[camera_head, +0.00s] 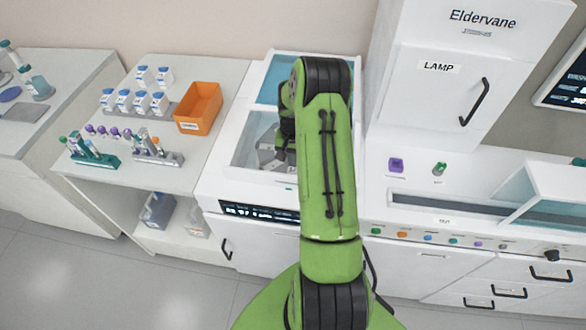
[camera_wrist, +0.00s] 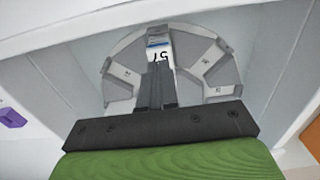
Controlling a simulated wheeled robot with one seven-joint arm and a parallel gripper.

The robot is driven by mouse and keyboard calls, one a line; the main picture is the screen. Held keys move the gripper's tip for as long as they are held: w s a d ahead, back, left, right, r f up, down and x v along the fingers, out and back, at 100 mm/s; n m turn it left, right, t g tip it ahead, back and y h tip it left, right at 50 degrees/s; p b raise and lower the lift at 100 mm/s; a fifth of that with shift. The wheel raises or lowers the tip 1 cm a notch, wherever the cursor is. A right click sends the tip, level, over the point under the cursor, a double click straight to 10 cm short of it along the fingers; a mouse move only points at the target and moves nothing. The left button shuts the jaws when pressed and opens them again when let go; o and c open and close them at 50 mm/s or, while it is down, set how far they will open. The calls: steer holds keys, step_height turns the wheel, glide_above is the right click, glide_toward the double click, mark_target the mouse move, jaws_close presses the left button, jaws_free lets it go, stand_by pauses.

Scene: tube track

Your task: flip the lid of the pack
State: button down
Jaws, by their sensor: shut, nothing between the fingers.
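A white pack with a blue band and a dark printed number (camera_wrist: 158,48) sits in a slot of the round grey carousel (camera_wrist: 122,90), seen in the wrist view. My gripper (camera_wrist: 158,66) is shut and empty, its dark fingertips directly in front of the pack and covering its lower part. I cannot tell whether they touch it, or how its lid stands. In the camera_head view my green arm reaches into the open bay of the white analyser (camera_head: 212,185) and hides the pack and the fingertips. Part of the grey carousel (camera_head: 270,157) shows left of the arm.
The bay's walls enclose the carousel closely. On the left bench stand several white packs with blue tops (camera_head: 124,101), an orange bin (camera_head: 198,107) and tube racks (camera_head: 92,154). Right of the arm are a tall LAMP cabinet (camera_head: 440,85) and a purple block (camera_head: 396,165).

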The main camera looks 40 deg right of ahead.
steer(key=shift+f+b, duration=1.15)
steer(key=shift+f, duration=0.3)
steer(key=shift+r+p, duration=1.8)
steer(key=shift+r, duration=1.15)
steer(key=w+d, duration=0.5)
steer(key=d, duration=0.2)
steer(key=shift+w+d, duration=0.15)
steer(key=shift+w, duration=0.2)
steer(key=shift+f, duration=0.1)
steer(key=shift+f, duration=0.15)
